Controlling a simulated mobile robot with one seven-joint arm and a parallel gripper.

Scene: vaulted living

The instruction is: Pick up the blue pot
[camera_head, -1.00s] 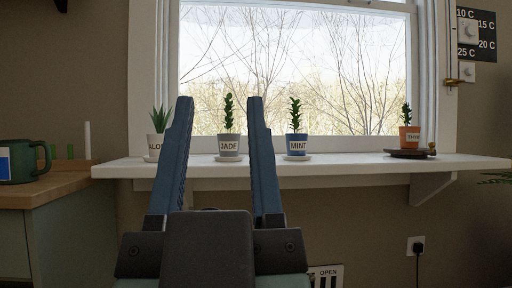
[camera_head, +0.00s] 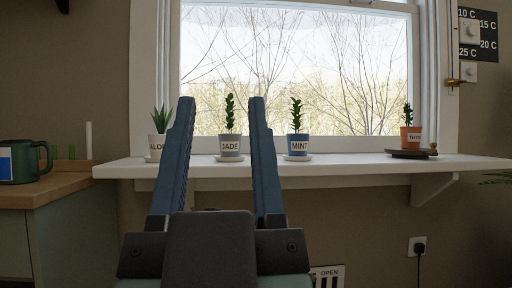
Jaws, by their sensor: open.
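The blue pot (camera_head: 297,145) is labelled MINT and holds a leafy green plant. It stands upright on a white saucer on the white window shelf (camera_head: 350,164). My gripper (camera_head: 214,102) is open, with its two blue fingers pointing up in the picture towards the window. Nothing is held between the fingers. The grey JADE pot (camera_head: 229,146) shows in the gap between them, farther off on the shelf. The blue pot is to the right of the right finger and apart from it.
A white ALOE pot (camera_head: 156,146), partly hidden by the left finger, stands on the shelf. An orange THYME pot (camera_head: 410,137) stands on a dark board (camera_head: 408,154) at right. A green mug (camera_head: 24,161) is on the wooden counter (camera_head: 45,190). The shelf is bare between blue and orange pots.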

